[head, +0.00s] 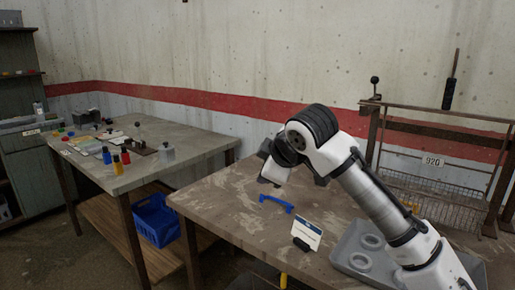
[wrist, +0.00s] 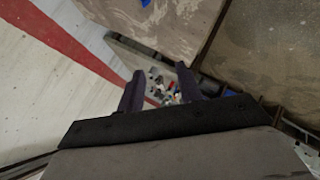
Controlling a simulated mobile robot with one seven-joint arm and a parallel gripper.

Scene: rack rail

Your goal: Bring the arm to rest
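My gripper (wrist: 160,76) shows in the wrist view with its two dark fingers apart and nothing between them. Beyond the gap, the far table and its small coloured items appear at a distance. In the head view my arm is raised over the near table (head: 225,197) and bent, with its end at the left side of the bend. The fingers cannot be made out there. A blue handle-shaped piece (head: 277,204) lies on the near table, below and apart from my arm's end.
A white card (head: 306,233) in a dark stand and a grey tray (head: 345,262) with grey rings are on the near table. A wire rack (head: 440,200) stands at the right. The left table (head: 200,143) holds bottles and small parts; a blue crate (head: 155,222) sits below.

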